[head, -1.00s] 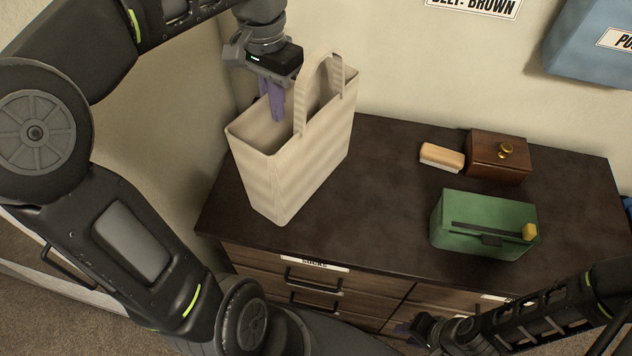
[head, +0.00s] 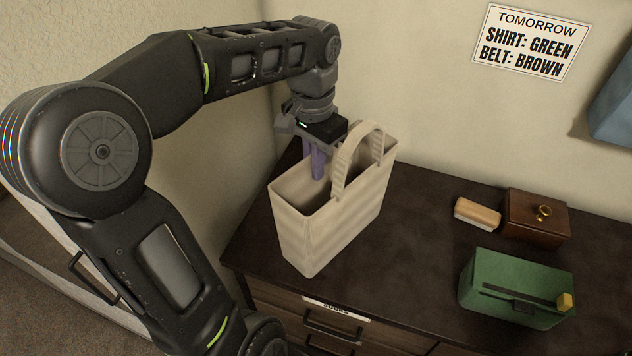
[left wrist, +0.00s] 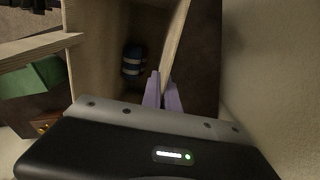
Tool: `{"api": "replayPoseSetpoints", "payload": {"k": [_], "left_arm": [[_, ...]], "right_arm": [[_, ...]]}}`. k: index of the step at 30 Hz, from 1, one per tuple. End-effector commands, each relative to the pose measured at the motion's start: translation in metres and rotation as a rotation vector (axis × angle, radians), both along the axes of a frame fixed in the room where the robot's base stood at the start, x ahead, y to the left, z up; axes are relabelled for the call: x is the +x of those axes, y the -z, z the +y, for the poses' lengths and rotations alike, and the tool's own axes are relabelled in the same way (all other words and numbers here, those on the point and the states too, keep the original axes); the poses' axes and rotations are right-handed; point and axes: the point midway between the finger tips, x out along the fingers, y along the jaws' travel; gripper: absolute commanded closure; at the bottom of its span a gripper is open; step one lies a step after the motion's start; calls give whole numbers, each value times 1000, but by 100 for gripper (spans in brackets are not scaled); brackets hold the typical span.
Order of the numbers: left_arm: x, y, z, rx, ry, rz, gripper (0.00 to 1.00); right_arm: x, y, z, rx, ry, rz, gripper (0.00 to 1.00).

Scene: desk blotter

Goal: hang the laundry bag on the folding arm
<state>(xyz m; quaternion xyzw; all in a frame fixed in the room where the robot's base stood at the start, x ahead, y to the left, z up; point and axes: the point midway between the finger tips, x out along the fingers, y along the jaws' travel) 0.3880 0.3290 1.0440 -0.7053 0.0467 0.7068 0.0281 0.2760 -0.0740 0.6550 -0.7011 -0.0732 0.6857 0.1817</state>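The cream laundry bag (head: 335,225) stands upright on the dark dresser top, open at the top. Its near handle (head: 362,155) arches up. My left gripper (head: 314,165) points down at the bag's far side, its purple fingers at the rim. In the left wrist view the fingers (left wrist: 162,88) are close together, one on each side of a cream strip of the bag (left wrist: 175,45); I cannot tell whether it is handle or wall. A blue-and-white striped thing (left wrist: 133,62) lies inside the bag. The folding arm is not seen. My right gripper is out of view.
On the dresser top (head: 420,235), to the right of the bag, are a wooden brush (head: 477,213), a brown box with a brass knob (head: 536,217) and a green box (head: 515,288). A notice (head: 531,42) and a blue thing (head: 612,105) are on the wall behind.

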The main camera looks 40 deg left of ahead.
Motion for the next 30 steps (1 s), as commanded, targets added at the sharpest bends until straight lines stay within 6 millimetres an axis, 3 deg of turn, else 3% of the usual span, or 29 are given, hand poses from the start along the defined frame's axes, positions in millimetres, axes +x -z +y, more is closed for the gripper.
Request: {"api": "replayPoseSetpoints", "payload": {"k": [5,15,28,30], "left_arm": [[0,2,0,0,0,0,100],[0,43,0,0,0,1,100],[0,51,0,0,0,-1,100],[0,50,0,0,0,-1,92]], "right_arm": [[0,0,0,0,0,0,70],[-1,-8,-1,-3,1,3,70],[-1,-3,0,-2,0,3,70],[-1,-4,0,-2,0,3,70]]}}
